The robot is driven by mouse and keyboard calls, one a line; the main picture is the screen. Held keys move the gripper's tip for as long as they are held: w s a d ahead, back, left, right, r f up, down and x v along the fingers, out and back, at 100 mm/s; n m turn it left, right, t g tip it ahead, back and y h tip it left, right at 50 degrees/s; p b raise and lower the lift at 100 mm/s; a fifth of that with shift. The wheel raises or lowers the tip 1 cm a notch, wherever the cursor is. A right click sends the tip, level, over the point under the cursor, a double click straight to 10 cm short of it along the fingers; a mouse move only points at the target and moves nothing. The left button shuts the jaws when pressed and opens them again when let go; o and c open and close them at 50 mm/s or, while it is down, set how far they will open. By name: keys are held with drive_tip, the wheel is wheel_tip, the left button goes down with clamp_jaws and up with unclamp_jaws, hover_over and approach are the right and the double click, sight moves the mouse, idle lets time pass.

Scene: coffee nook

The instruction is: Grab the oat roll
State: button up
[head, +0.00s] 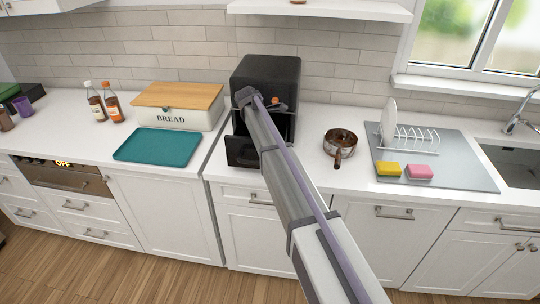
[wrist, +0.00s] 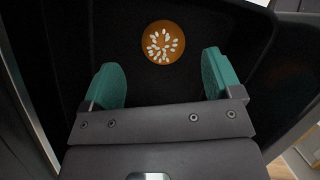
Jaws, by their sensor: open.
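A round brown roll topped with pale oat flakes, the oat roll (wrist: 162,42), lies in the dark interior of a black box-shaped appliance (head: 265,73). In the wrist view my gripper (wrist: 165,75) is open, with its two teal fingers spread wide. The roll is ahead of the fingertips, between their lines and apart from both. In the head view my arm reaches to the front of the appliance and hides part of its opening.
To the left are a teal tray (head: 158,147) and a bread box (head: 188,118). A small pot (head: 340,144) and a grey drying mat (head: 455,170) are to the right.

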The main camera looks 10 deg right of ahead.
drive_tip(key=shift+d+f, duration=0.15)
drive_tip(key=shift+f, duration=0.05)
drive_tip(key=shift+d+f, duration=0.1)
drive_tip(key=b+x, duration=0.4)
drive_tip(key=x, duration=0.1)
drive_tip(key=shift+s, duration=0.15)
drive_tip(key=shift+b, duration=0.3)
drive_tip(key=shift+r, duration=0.2)
drive_tip(key=c, duration=1)
drive_tip(key=shift+r+p, duration=0.1)
drive_tip(key=shift+p, duration=0.2)
